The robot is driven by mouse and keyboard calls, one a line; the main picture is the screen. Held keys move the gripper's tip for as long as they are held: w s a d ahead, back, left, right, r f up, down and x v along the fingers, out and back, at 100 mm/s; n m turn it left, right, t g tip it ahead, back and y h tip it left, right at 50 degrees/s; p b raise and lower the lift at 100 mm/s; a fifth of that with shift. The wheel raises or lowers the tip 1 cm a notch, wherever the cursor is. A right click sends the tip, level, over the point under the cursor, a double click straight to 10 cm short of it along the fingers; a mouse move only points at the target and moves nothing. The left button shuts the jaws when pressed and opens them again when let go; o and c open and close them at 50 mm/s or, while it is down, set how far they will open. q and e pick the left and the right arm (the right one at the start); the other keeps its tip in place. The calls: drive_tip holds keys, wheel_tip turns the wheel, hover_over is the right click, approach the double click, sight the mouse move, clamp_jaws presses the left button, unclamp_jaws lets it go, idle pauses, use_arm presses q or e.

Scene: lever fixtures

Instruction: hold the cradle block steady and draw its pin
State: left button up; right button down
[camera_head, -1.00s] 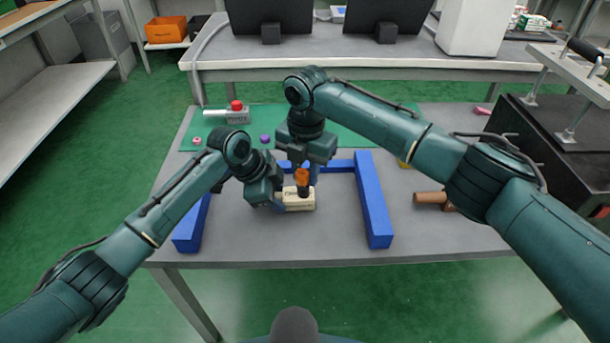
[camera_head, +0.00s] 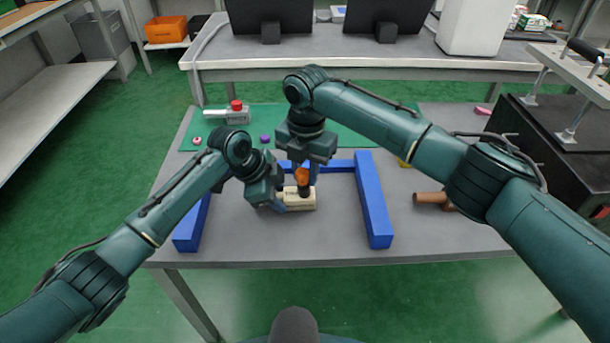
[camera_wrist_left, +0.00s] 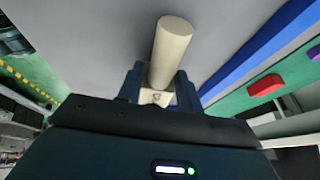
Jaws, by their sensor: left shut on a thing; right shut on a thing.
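The cream cradle block (camera_head: 301,201) stands on the grey table inside a blue frame, with dark marking on its front. My left gripper (camera_head: 277,202) is shut on its left end; in the left wrist view the fingers (camera_wrist_left: 160,88) close around a small pale face of it (camera_wrist_left: 157,97). A pale cylinder (camera_wrist_left: 172,52) extends beyond the fingers there; I cannot tell how it joins the block. The pin (camera_head: 302,177), orange above a dark lower part, rises upright from the block's top. My right gripper (camera_head: 302,172) is shut on the pin from above; its fingers partly hide it.
The blue frame (camera_head: 373,200) has bars left, right and behind. Behind it on a green mat are a grey box with a red button (camera_head: 237,114) and a purple piece (camera_head: 265,139). A brown cylinder (camera_head: 430,198) lies right. The table front is clear.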

drive_tip(key=shift+a+r, duration=0.1)
drive_tip(key=shift+r, duration=0.65)
idle(0.4)
use_arm(q)
drive_tip(key=shift+f, duration=0.1)
use_arm(e)
drive_tip(key=shift+r, duration=1.95)
drive_tip(key=shift+s+r, duration=0.1)
drive_tip(key=shift+r, duration=0.85)
use_arm(q)
drive_tip(key=o, duration=1.1)
drive_tip(key=shift+o, duration=0.2)
